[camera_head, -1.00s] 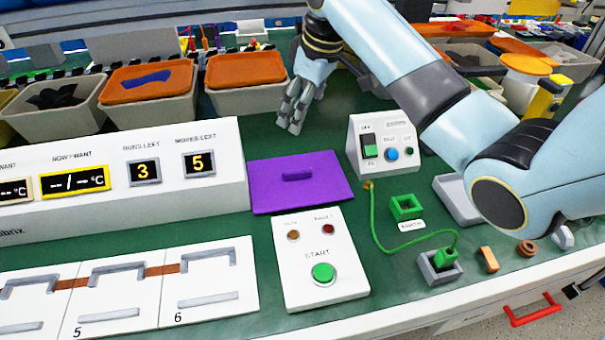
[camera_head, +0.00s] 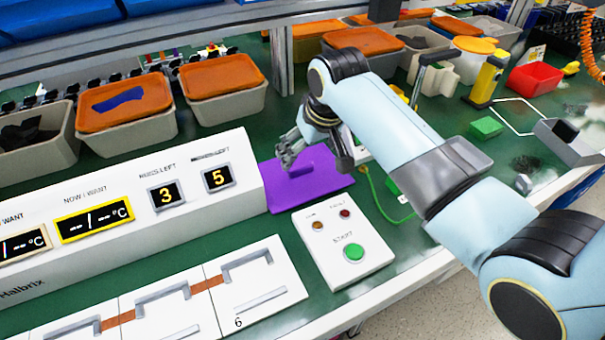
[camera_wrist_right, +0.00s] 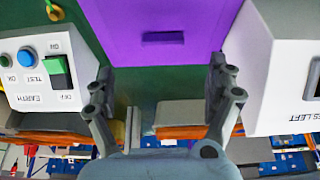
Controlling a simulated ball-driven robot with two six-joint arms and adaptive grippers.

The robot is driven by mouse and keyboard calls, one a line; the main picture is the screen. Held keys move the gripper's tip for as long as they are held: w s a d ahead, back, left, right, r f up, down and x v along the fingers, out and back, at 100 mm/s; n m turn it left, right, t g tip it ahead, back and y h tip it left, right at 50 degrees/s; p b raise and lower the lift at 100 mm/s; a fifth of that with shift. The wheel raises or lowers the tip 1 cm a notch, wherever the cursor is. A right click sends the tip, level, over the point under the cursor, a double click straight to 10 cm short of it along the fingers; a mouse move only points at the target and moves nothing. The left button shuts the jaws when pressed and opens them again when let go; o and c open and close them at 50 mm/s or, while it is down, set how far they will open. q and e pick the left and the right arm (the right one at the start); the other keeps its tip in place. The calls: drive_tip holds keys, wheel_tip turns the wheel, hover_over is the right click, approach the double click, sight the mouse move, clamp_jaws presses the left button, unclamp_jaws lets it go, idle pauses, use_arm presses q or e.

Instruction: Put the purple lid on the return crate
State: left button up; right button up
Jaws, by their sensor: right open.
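The purple lid (camera_head: 330,178) lies flat on the green bench, right of the white display housing, with a raised bar handle on top. My right gripper (camera_head: 287,158) is over its far left part in the head view, and my arm hides some of the lid. In the right wrist view, the right gripper (camera_wrist_right: 160,78) is open and empty. There the lid (camera_wrist_right: 200,40) and its handle (camera_wrist_right: 163,38) lie ahead, between the fingers' lines. I cannot tell which container is the return crate. My left gripper is not in view.
A white START box (camera_head: 343,245) stands in front of the lid. The white display housing (camera_head: 130,215) is close on its left. Crates with orange lids (camera_head: 222,75) stand behind, and an open grey crate (camera_head: 35,140) with dark contents is at far left.

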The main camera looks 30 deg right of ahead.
sight(301, 167)
drive_tip(key=shift+x, duration=0.8)
drive_tip(key=shift+w+a+f, duration=0.1)
drive_tip(key=shift+w+f, duration=0.2)
drive_tip(key=shift+f, duration=0.2)
drive_tip(key=x, duration=0.4)
drive_tip(key=shift+f+b, duration=0.35)
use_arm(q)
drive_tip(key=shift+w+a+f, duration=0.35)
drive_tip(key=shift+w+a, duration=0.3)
